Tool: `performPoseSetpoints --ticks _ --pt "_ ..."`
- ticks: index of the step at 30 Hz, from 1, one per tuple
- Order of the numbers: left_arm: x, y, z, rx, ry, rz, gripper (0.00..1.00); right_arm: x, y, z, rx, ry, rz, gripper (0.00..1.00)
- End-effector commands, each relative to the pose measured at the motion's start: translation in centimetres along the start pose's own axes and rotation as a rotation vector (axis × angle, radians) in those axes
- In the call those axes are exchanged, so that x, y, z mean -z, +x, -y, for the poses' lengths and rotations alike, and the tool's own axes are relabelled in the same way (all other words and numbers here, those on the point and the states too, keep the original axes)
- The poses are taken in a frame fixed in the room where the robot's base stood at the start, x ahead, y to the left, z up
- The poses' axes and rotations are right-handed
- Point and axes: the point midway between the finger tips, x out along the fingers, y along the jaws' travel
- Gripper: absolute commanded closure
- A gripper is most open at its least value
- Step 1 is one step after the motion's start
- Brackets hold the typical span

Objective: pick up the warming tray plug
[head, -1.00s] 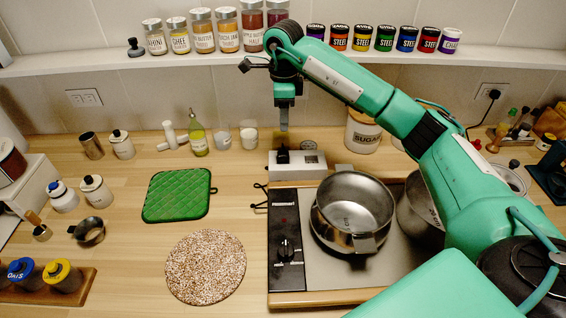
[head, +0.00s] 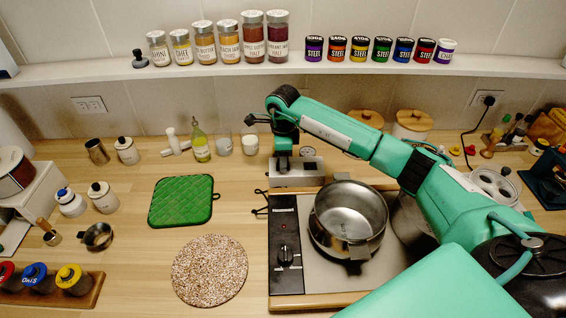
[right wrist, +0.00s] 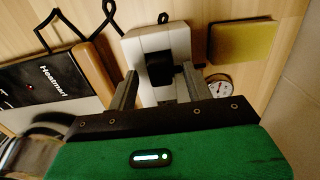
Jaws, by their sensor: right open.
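The warming tray plug is a black block (right wrist: 160,68) seated on a pale box-shaped outlet (right wrist: 150,42) in the right wrist view. My right gripper (right wrist: 160,76) is open, with one finger on each side of the plug. I cannot tell whether the fingers touch it. In the head view the right gripper (head: 283,158) is low over the outlet box (head: 310,172) and mostly hides the plug. The warming tray (head: 286,222), with a black control panel, lies in front of the box. My left gripper is not in view.
A steel pot (head: 348,212) stands on the tray, close to my right arm. A black cord (head: 262,203) lies left of the tray. A dial gauge (right wrist: 218,84) and a yellow block (right wrist: 243,42) are near the outlet box. A green pot holder (head: 181,201) lies left.

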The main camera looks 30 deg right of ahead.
Motion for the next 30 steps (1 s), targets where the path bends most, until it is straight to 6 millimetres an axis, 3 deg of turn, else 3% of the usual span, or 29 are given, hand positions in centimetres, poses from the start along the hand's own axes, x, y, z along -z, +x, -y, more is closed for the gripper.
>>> performPoseSetpoints --ticks 6,14,23,30 --pt "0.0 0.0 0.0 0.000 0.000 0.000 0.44 0.0 0.1 0.0 0.000 0.000 0.000 0.49" --pt "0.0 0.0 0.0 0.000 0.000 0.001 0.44 0.0 0.1 0.0 0.001 0.000 -0.001 0.98" --pt "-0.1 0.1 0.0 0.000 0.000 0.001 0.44 0.0 -0.1 0.1 0.001 0.000 0.000 0.98" --pt "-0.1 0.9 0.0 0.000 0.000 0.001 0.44 0.0 -2.0 0.1 0.005 0.001 0.001 0.98"
